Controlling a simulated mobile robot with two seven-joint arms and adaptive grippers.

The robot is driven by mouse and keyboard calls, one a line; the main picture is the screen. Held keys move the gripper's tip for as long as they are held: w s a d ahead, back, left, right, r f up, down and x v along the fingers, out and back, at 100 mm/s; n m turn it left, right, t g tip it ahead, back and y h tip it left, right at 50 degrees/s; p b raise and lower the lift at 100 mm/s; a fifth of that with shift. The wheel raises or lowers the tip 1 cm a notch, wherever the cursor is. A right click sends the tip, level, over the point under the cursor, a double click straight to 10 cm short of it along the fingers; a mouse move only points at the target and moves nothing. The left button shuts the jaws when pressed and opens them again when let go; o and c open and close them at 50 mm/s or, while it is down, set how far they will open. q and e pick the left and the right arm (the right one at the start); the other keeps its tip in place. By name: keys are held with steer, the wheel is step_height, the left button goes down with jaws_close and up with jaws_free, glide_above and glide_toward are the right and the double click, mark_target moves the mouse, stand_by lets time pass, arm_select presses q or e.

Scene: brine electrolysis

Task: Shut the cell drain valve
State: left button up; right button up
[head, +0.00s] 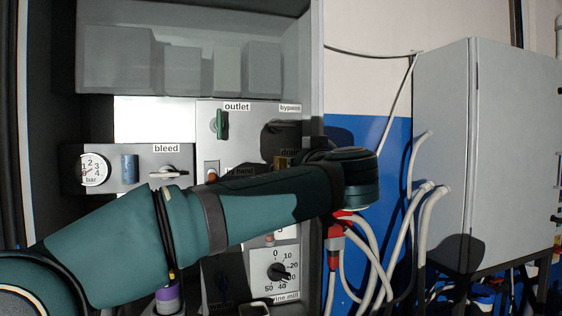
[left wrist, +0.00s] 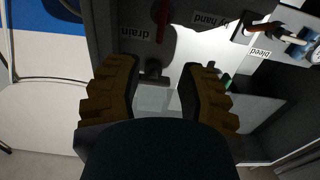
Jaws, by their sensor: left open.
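The drain valve is marked by a "drain" label, upside down in the left wrist view. In the head view my left arm crosses the panel and hides the drain valve. My right gripper is not in view.
A dark fitting (left wrist: 153,69) shows between the fingers. The green outlet handle (head: 222,124) stands upright, and the bleed lever (head: 169,172) is to the left. A gauge (head: 93,169), a dial (head: 279,272), red-ended hoses (head: 337,240) and a grey cabinet (head: 470,150) surround the arm.

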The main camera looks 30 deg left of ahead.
arm_select(q)
steer(key=p+x, duration=0.1)
steer(key=x, duration=0.9)
steer(key=shift+w+a+p, duration=0.1)
steer(key=shift+w+p, duration=0.1)
steer(key=shift+p, duration=0.2)
steer(key=shift+c, duration=0.4)
jaws_close()
